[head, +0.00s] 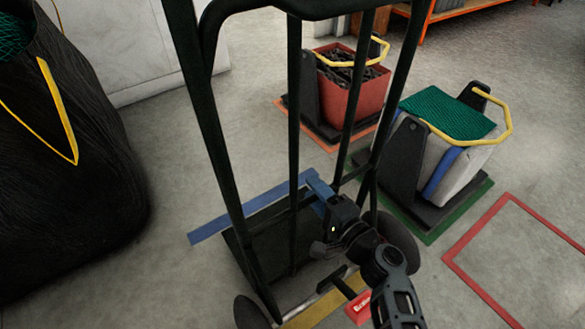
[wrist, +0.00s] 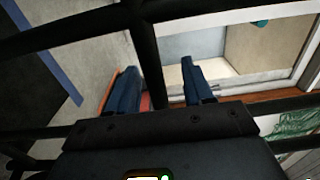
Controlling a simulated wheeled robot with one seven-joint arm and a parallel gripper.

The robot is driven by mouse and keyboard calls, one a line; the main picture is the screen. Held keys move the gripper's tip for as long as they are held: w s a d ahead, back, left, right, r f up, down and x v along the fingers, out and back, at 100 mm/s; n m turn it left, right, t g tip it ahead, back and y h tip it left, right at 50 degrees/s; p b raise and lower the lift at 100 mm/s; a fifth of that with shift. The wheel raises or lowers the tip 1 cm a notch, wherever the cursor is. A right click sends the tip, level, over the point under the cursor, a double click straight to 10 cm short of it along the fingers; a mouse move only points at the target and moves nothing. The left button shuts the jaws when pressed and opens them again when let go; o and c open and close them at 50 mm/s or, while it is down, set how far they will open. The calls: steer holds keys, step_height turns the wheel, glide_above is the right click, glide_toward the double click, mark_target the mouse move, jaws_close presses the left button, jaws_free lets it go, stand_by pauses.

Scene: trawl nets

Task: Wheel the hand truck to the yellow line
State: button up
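The hand truck (head: 293,130) has a dark green tubular frame and stands in the middle of the head view, its wheels low in the picture. Its toe plate looks empty. A yellow line (head: 312,312) on the floor shows at the bottom, partly hidden by the truck's lower end. My gripper (head: 319,186), with blue fingers, is among the truck's rails. In the wrist view the fingers (wrist: 160,88) are spread, with a dark bar of the hand truck (wrist: 147,60) between or just past them; I cannot tell whether they touch it.
A blue line (head: 208,230) lies beyond the toe plate. A large black bag (head: 75,190) stands left. A red crate (head: 355,100) and a grey bin with green net (head: 450,110) stand right. An empty red square (head: 480,216) marks floor at right.

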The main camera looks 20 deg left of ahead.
steer(key=shift+s+f, duration=0.1)
steer(key=shift+f, duration=0.05)
steer(key=shift+s+d, duration=0.1)
steer(key=shift+d, duration=0.05)
steer(key=p+v, duration=0.1)
steer(key=v, duration=1)
steer(key=shift+s+d+p, duration=0.2)
steer(key=shift+s+p, duration=0.05)
steer(key=shift+p, duration=0.15)
steer(key=shift+s+f, duration=0.1)
